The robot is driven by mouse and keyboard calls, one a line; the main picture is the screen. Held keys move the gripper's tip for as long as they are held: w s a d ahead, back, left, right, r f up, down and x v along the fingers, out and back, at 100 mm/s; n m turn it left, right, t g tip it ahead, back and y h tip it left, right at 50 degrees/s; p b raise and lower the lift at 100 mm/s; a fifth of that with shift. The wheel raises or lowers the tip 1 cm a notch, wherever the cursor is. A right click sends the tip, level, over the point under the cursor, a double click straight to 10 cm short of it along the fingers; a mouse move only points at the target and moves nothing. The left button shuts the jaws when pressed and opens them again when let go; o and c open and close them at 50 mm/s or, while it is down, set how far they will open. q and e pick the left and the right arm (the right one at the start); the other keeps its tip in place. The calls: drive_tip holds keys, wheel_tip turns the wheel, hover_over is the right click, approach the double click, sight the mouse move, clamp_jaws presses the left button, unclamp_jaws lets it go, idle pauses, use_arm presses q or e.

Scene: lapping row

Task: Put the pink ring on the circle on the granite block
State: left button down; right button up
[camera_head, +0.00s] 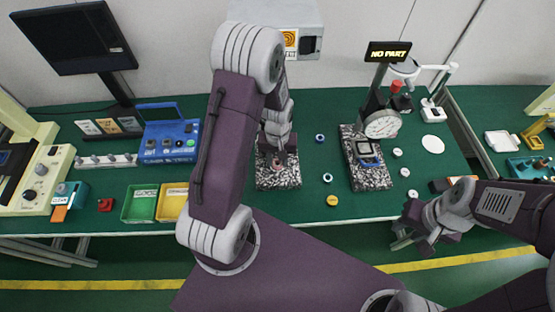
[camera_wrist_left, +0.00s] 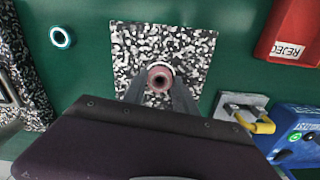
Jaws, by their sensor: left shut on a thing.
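The pink ring (camera_wrist_left: 168,81) is between the fingertips of my left gripper (camera_wrist_left: 160,82), which is shut on it. In the head view my left gripper (camera_head: 278,160) is over the speckled black-and-white granite block (camera_head: 290,182). The granite block (camera_wrist_left: 185,45) also shows in the left wrist view, with the ring over its lower middle part. A pale arc of the circle (camera_wrist_left: 157,65) shows just behind the ring; the rest is hidden. I cannot tell whether the ring touches the block. My right gripper (camera_head: 428,218) hangs at the front right, away from the block, its fingers unclear.
A second granite block (camera_head: 375,178) with a dial gauge (camera_head: 382,124) stands to the right. Small rings, including a blue one (camera_head: 320,138), lie between the blocks. A green tray (camera_head: 140,203), yellow tray (camera_head: 172,203) and blue box (camera_head: 168,140) are left. A red reject bin (camera_wrist_left: 290,30) is near.

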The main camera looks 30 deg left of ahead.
use_arm(q)
drive_tip(key=shift+f, duration=0.15)
drive_tip(key=c, duration=1)
unclamp_jaws()
wheel_tip(320, 180, up, 12)
drive_tip(key=p, duration=0.2)
drive_tip(key=s+d+m+t, duration=0.1)
drive_tip(key=s+d+m, duration=0.3)
drive_tip(key=s, duration=0.4)
drive_tip(key=shift+s+d+m, duration=0.15)
drive_tip(key=shift+d+m, duration=0.15)
drive_tip(key=shift+d, duration=0.15)
